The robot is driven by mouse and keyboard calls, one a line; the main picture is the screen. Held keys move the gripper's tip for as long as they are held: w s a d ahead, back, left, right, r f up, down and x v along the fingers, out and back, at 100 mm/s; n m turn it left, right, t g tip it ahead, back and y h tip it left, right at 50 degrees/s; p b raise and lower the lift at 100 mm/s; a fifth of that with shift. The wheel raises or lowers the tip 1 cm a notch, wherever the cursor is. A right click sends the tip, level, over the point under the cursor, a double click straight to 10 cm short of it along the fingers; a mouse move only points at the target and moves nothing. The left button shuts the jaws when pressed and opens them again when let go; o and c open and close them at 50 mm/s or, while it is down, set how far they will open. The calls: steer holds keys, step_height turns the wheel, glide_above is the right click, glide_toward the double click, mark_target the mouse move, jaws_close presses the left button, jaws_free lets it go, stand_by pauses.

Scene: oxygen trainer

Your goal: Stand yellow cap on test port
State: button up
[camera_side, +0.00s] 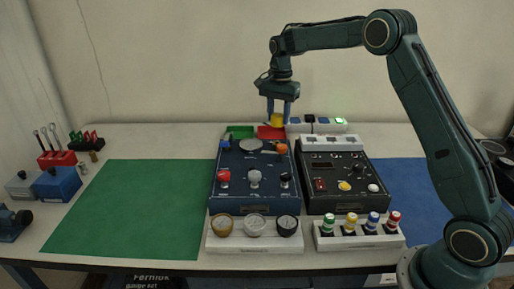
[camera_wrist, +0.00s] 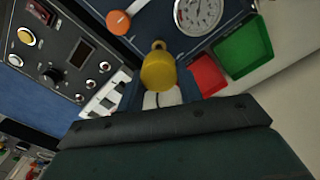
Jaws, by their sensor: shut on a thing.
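My gripper (camera_side: 278,113) is shut on the yellow cap (camera_side: 277,120) and holds it in the air near the back edge of the blue panel (camera_side: 233,196). In the wrist view the yellow cap (camera_wrist: 158,73) sits between the fingers (camera_wrist: 160,98). A small yellowish ring (camera_wrist: 158,44) shows at its far end; I cannot tell if it belongs to the cap. The cap appears apart from the panel. I cannot make out the test port for certain in either view.
The blue panel carries a dial gauge (camera_side: 251,145), an orange knob (camera_side: 282,149) and several other knobs. Behind it lie a green tray (camera_side: 240,131) and a red tray (camera_side: 265,134). A black control box (camera_side: 343,183) stands to the right. The green mat (camera_side: 135,205) is mostly clear.

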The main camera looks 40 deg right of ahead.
steer(key=shift+f, duration=2.2)
steer(key=shift+f, duration=2.2)
steer(key=o, duration=1)
steer(key=shift+o, duration=0.2)
steer(key=shift+r, duration=0.15)
step_height(320, 180, up, 13)
steer(key=shift+r, duration=0.25)
